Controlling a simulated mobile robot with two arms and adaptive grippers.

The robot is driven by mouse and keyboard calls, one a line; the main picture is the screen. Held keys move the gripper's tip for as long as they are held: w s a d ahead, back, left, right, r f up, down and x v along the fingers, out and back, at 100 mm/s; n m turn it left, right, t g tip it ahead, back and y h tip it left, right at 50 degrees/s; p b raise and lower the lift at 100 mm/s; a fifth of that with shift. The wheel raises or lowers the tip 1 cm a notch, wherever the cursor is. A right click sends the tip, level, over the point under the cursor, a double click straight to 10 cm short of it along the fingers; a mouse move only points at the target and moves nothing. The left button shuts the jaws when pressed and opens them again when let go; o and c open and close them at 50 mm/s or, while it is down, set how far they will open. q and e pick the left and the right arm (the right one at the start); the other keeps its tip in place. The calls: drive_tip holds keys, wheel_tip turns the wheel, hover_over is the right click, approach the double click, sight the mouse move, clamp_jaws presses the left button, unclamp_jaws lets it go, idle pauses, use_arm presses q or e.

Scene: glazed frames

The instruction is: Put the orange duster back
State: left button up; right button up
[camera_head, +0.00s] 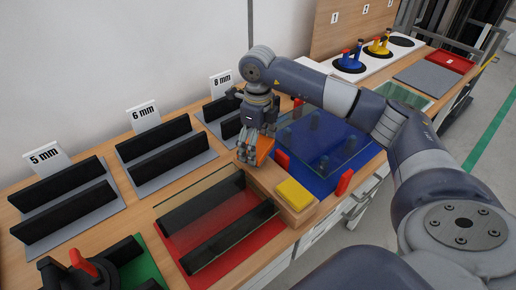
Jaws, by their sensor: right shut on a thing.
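My right gripper (255,156) reaches in from the right and is shut on the orange duster (265,148). The fingers hide part of the duster. The duster is at the far end of a long wooden holder (268,186), and I cannot tell whether it touches the holder or hangs just above it. A yellow duster (295,194) lies at the near end of the same holder. My left gripper is not in view.
A glass pane stands over a red mat (247,236) left of the holder. Another pane lies over a blue mat (322,186) with red blocks at its edges. Black racks labelled 5 mm (45,159), 6 mm (143,114) and 8 mm (221,82) line the wall.

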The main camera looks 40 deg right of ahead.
sight(258, 147)
wheel_tip(258, 147, down, 2)
drive_tip(key=shift+s+f+p, duration=0.1)
drive_tip(key=shift+p, duration=0.55)
drive_tip(key=shift+f, duration=0.35)
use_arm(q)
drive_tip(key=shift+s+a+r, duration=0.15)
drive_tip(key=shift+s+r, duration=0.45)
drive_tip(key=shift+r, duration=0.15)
use_arm(e)
drive_tip(key=shift+f, duration=0.1)
drive_tip(key=shift+f, duration=0.2)
drive_tip(key=o, duration=0.9)
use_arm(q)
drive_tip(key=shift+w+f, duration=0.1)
use_arm(e)
drive_tip(key=shift+o, duration=0.2)
drive_tip(key=shift+r, duration=0.15)
